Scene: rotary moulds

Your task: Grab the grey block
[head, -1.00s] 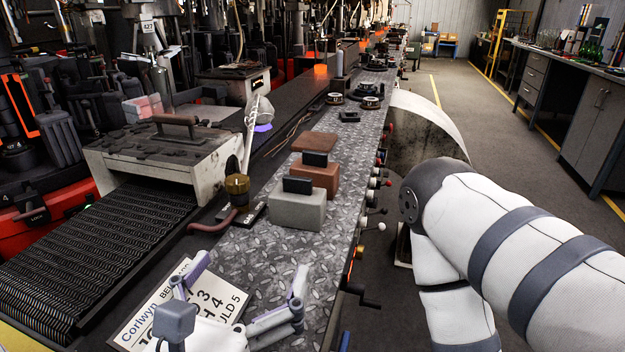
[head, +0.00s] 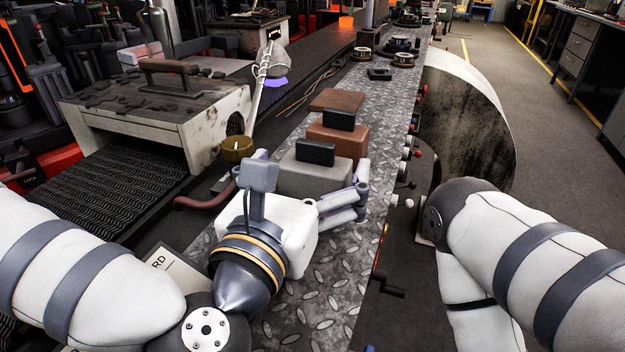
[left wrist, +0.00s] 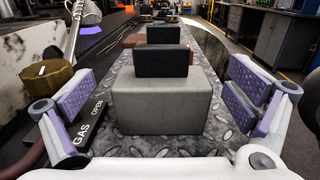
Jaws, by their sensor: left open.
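The grey block (head: 312,178) sits on the diamond-plate metal bench, with a black handle (head: 315,152) upright on its top. In the left wrist view the grey block (left wrist: 161,101) stands centred between the purple-padded fingers of my left gripper (left wrist: 161,103), with gaps on both sides. My left gripper (head: 300,190) is open, close in front of the block, and partly hides it in the head view. Its left finger is mostly hidden there. My right arm is at the right of the head view, its gripper out of view.
A reddish-brown block (head: 337,142) with a black handle stands just behind the grey one, and a flat brown slab (head: 337,100) lies beyond. A brass valve knob (head: 237,149) is to the left. Small levers and knobs (head: 409,153) line the bench's right edge.

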